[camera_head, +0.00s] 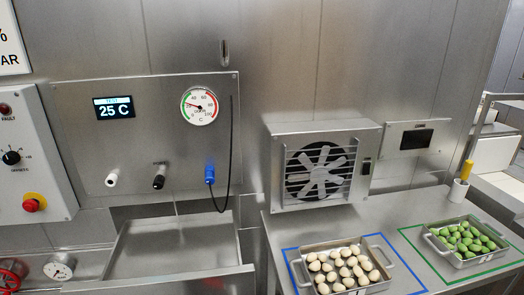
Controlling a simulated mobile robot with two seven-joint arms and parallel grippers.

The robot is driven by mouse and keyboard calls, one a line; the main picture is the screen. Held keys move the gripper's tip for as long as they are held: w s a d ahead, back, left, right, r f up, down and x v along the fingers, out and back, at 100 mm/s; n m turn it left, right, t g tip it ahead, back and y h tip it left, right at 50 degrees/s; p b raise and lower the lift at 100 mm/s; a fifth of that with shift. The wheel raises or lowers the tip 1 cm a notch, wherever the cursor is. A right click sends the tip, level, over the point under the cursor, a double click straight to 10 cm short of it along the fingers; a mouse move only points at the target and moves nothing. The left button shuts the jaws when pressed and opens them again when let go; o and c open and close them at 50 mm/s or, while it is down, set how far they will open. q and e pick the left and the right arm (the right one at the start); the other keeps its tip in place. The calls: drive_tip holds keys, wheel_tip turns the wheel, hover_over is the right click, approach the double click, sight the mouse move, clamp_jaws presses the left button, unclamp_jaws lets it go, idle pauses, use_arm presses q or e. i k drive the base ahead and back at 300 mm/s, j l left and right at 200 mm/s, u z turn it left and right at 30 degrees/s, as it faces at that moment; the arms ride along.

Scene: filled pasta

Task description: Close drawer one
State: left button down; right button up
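An open metal drawer or tray (188,272) juts out at the lower left, below the control panel. Its inside looks empty, and its front wall runs along the bottom of the view. I see no number on it, so I cannot tell whether it is drawer one. Neither of my grippers is in view.
A steel table (388,222) at the right bears a metal tray of pale pieces (342,267), a tray of green pieces (464,240) and a fan unit (319,168). A gauge (59,267) and a red valve wheel (12,275) are at the lower left.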

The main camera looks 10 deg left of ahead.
sight(150, 254)
drive_tip(key=k+u, duration=0.1)
drive_tip(key=u, duration=1.05)
